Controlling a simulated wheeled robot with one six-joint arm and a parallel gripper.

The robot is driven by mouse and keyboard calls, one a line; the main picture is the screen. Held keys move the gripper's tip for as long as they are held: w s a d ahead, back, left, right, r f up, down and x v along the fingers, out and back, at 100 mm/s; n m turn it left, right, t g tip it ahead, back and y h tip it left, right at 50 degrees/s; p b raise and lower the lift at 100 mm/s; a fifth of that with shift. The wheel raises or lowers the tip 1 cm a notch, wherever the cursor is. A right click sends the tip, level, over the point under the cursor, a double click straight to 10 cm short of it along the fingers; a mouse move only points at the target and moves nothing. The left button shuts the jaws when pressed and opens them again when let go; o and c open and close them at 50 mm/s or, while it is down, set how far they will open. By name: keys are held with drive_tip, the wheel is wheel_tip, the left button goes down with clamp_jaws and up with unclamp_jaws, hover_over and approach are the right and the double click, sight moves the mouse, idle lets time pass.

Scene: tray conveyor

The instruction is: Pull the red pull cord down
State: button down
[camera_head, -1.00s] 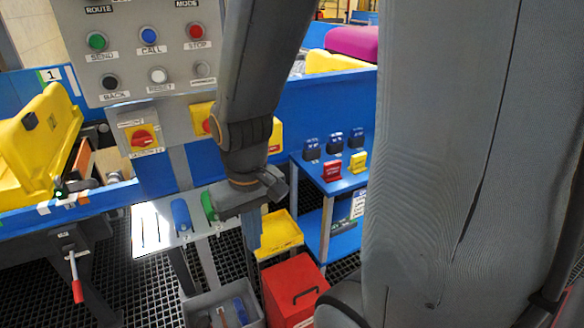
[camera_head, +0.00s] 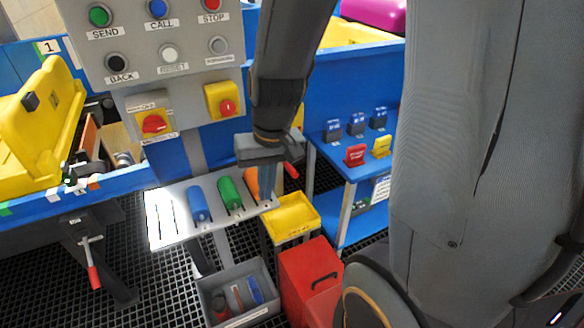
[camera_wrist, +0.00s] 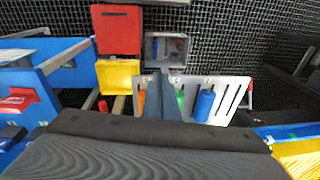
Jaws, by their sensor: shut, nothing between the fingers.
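My gripper (camera_head: 268,190) points down with its fingers together and empty, in front of the right end of a slotted rack. It also shows from above in the wrist view (camera_wrist: 165,90). A small red grip (camera_head: 291,170) shows just right of my gripper in the head view, apart from the fingers. A red grip (camera_wrist: 103,107) also shows left of my fingers in the wrist view, beside the yellow bin. I cannot tell whether it belongs to the pull cord; no cord line is clear. My wrist and arm may hide part of it.
The rack (camera_head: 165,220) holds blue, green and orange cylinders. A yellow bin (camera_head: 293,218), red box (camera_head: 310,280) and grey bin (camera_head: 215,300) stand below. A blue shelf (camera_head: 340,155) is right; a button panel (camera_head: 140,75) is upper left. A red-gripped lever (camera_head: 93,277) hangs left.

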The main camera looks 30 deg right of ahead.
drive_tip(key=w+d+m+t+p, duration=0.1)
drive_tip(key=w+p, duration=0.1)
drive_tip(key=w, duration=0.2)
drive_tip(key=w+d+m+t+p, duration=0.1)
drive_tip(key=w+m+p, duration=0.1)
drive_tip(key=w, duration=0.3)
drive_tip(key=w+m+t+h+p, duration=0.1)
drive_tip(key=w+p, duration=0.1)
drive_tip(key=w, duration=0.2)
drive_tip(key=shift+w+d+f+m+p, duration=0.15)
drive_tip(key=shift+w+d+m+p, duration=0.15)
drive_tip(key=shift+d, duration=0.1)
drive_tip(key=w+d+f+m+h+p, duration=0.2)
drive_tip(key=d+p, duration=0.1)
drive_tip(key=d, duration=0.2)
drive_tip(key=m+h+p, duration=0.2)
approach(291, 169)
drive_tip(key=shift+w+g, duration=0.3)
drive_tip(key=shift+g, duration=0.1)
drive_tip(key=shift+b, duration=0.45)
drive_tip(key=b+x, duration=0.7)
drive_tip(key=b, duration=0.1)
